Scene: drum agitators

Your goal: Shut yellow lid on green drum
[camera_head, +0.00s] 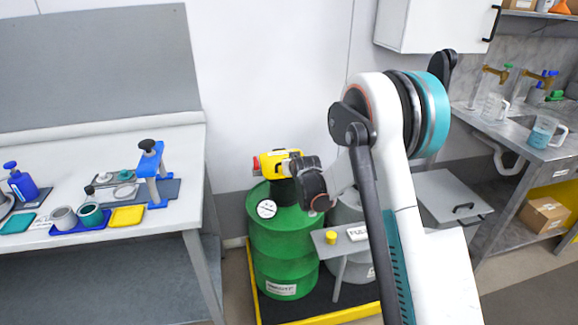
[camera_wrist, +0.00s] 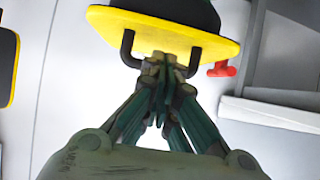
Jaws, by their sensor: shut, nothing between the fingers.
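The green drum (camera_head: 283,250) stands upright on a yellow-edged platform, with a round white gauge or label on its top. A yellow part with a red knob (camera_head: 270,162) shows above the drum's back, beside my gripper (camera_head: 293,168); I cannot tell for sure whether it is the lid. In the wrist view a flat yellow plate (camera_wrist: 205,42), probably the yellow lid, carries a black handle (camera_wrist: 127,45) and has a red lever (camera_wrist: 222,70) beside it. My gripper (camera_wrist: 168,68) is shut and empty, with its fingertips at the plate's edge between the handle's ends; contact is unclear.
A workbench (camera_head: 100,150) with bottles and trays is at left. A sink counter (camera_head: 520,135) is at right. The platform's yellow edge (camera_head: 252,290) borders the floor.

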